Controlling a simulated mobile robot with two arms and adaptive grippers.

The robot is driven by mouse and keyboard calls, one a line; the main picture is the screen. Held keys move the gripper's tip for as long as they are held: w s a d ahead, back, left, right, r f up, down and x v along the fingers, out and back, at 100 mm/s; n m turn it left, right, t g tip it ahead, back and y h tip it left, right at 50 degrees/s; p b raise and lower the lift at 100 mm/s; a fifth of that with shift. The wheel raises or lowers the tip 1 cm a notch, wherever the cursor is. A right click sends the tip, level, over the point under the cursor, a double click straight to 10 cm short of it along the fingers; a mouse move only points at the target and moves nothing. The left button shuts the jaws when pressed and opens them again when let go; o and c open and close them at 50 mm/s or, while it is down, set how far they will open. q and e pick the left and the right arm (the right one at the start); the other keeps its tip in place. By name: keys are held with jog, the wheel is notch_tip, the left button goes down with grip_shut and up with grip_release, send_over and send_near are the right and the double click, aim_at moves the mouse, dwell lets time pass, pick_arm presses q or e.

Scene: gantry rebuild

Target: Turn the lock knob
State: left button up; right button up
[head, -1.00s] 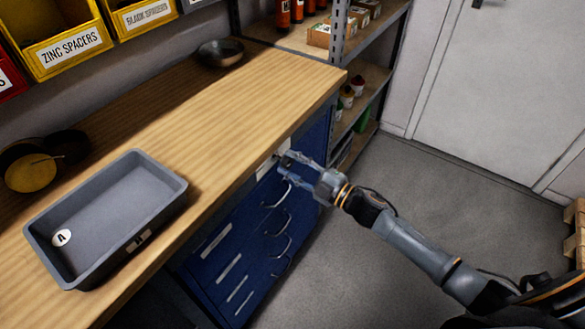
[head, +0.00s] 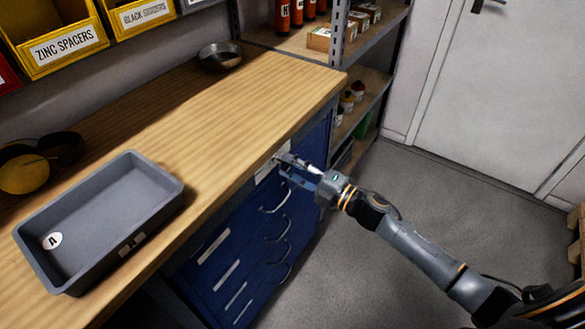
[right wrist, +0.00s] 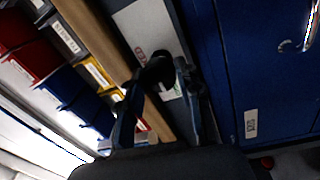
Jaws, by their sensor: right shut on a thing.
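The lock knob (right wrist: 158,72) is dark and round in the right wrist view. It sits on a pale plate (right wrist: 148,27) with small red marks, just under the bench edge. My right gripper (right wrist: 160,88) is shut on the knob, one finger on each side of it. In the head view my right gripper (head: 282,166) reaches the pale plate at the top of the blue drawer cabinet (head: 240,235). The fingers hide the knob there, and its turn angle cannot be told. My left gripper is in neither view.
The wooden bench top (head: 225,120) overhangs the cabinet and carries a grey tray (head: 100,215) marked A. Curved drawer handles (head: 275,200) stick out below my right gripper. A shelf rack (head: 350,75) stands behind.

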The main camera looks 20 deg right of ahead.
jog(key=o, duration=1.1)
jog(key=shift+o, duration=0.2)
jog(key=shift+s+d, duration=0.25)
jog(key=shift+s, duration=0.1)
jog(key=v, duration=1.1)
jog(key=shift+f, duration=0.1)
